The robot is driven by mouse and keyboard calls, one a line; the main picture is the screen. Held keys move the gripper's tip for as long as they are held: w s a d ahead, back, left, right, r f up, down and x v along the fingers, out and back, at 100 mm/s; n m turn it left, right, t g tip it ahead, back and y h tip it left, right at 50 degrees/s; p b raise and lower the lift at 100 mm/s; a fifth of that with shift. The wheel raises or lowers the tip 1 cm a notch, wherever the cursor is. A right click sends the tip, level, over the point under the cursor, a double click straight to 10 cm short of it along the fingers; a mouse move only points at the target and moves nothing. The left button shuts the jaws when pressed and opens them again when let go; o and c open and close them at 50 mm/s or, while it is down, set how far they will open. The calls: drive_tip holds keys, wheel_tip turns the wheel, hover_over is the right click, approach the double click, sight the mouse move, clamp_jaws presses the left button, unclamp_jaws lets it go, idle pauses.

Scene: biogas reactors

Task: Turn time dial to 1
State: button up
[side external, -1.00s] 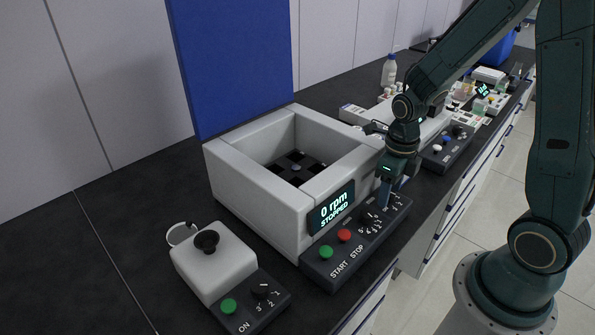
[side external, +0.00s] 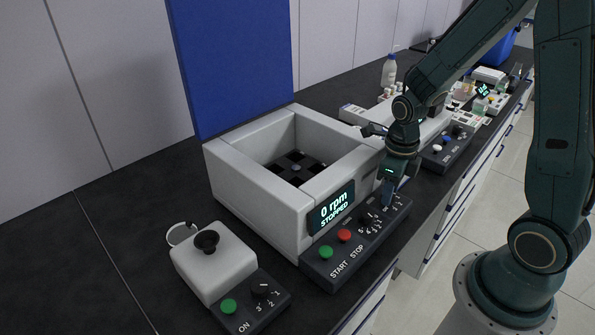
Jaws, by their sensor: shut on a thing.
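The grey shaker box (side external: 262,205) has a display (side external: 332,208) reading "0 rpm STOPPED". Its dark front panel (side external: 345,265) carries a green START button (side external: 326,252), a red STOP button (side external: 344,236) and a black dial (side external: 368,218) with numbers around it. My gripper (side external: 388,200) points down at the panel's right end. It is shut on the time dial there, which the fingers mostly hide. Its pointer and setting cannot be read.
A white unit with a black knob (side external: 207,241) and its own dial (side external: 262,290) stands at the front left. Another dark control panel (side external: 447,150) and lab items sit behind my arm at the right. The left bench is clear.

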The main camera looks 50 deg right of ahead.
drive_tip(key=shift+n, duration=0.9)
drive_tip(key=o, duration=1)
drive_tip(key=shift+r, duration=0.15)
drive_tip(key=shift+r, duration=6.8)
